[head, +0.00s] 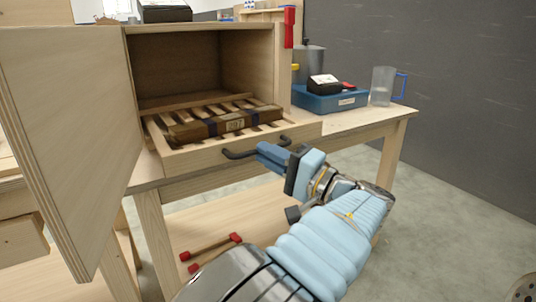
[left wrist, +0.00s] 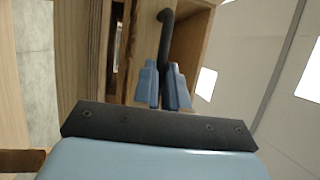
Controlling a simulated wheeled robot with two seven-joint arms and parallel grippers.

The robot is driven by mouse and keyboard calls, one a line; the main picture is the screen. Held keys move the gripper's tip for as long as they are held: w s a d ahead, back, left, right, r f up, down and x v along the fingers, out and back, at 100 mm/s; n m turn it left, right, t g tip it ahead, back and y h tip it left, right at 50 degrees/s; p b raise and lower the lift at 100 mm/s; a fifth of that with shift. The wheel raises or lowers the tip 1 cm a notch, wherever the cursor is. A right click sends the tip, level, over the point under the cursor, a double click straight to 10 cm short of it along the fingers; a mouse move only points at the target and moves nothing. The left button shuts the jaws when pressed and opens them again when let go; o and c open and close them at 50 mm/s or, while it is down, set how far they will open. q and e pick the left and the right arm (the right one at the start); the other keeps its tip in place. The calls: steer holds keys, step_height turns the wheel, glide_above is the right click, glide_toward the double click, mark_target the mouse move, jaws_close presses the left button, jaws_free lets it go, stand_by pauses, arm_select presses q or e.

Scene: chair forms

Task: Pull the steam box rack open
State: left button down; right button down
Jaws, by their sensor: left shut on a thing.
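The steam box (head: 284,70) is a wooden cabinet on a wooden table, with its door (head: 70,120) swung open to the left. A black bar handle (head: 238,155) is on the rack's front board. My left gripper (head: 272,154) is shut on the right part of this handle. In the left wrist view the blue fingertips (left wrist: 165,84) close on both sides of the black handle (left wrist: 166,24). My right gripper is not in view.
A blue case (head: 330,101), a clear jug (head: 382,86) and a grey pot (head: 309,62) stand on the table (head: 350,122) to the right of the box. A red-ended clamp (head: 208,252) lies on the lower shelf.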

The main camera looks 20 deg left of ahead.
arm_select(q)
steer(key=c, duration=1.4)
jaws_free()
steer(key=shift+c, duration=0.2)
steer(key=shift+d, duration=0.1)
steer(key=v, duration=1.3)
steer(key=shift+d+f, duration=0.2)
steer(key=shift+d, duration=0.1)
